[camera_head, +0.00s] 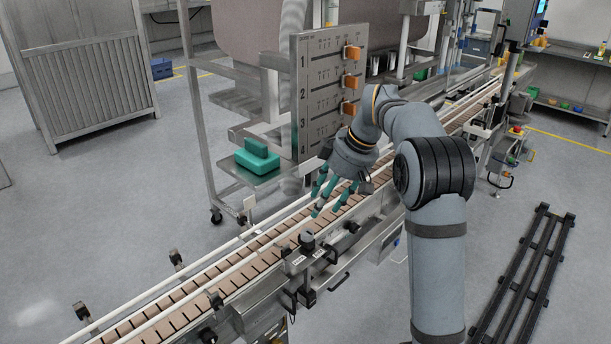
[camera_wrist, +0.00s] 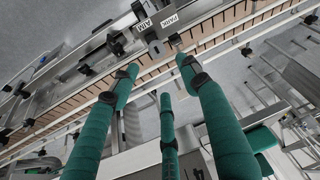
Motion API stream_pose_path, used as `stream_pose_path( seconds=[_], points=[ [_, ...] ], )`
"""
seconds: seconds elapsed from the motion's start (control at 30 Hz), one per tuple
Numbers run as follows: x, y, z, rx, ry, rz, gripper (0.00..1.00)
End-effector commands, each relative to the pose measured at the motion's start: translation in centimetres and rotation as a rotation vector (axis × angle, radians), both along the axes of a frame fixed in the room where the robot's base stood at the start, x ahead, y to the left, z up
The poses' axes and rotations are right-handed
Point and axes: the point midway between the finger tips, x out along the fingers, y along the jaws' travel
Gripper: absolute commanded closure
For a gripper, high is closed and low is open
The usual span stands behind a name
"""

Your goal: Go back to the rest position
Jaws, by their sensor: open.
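My gripper (camera_head: 333,190) hangs over the conveyor (camera_head: 241,262) near the middle of the head view. Its teal fingers are spread apart with nothing between them. In the wrist view my gripper (camera_wrist: 152,78) shows three teal fingers with dark joints, apart and empty, above the brown slatted belt (camera_wrist: 233,30). My arm reaches in from the lower right, bent at the elbow.
A grey panel (camera_head: 312,60) with numbered rows and orange knobs (camera_head: 351,82) stands just behind my gripper. A teal block (camera_head: 257,157) lies on a metal shelf left of it. Labels reading PARK and ARM (camera_wrist: 155,22) mark the conveyor's side. A black rack (camera_head: 528,270) lies on the floor at right.

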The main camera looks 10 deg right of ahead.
Motion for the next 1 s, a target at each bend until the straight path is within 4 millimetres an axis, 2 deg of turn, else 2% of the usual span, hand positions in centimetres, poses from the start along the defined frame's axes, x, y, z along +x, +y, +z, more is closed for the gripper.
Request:
stream_pose_path(
  seconds=[0.17,0.5,0.63,0.8,1.0],
  points=[
    [0.4,0.5,-1.8,0.001,0.006,0.001,0.54],
    [2.0,2.3,-7.9,0.0,0.006,-0.001,0.54],
    [2.4,2.8,-9.8,-0.001,0.007,-0.003,0.54],
    [2.9,3.2,-11.2,-0.001,0.005,-0.004,0.54],
    [2.8,3.2,-11.1,-0.001,0.003,-0.031,0.54]
  ],
)
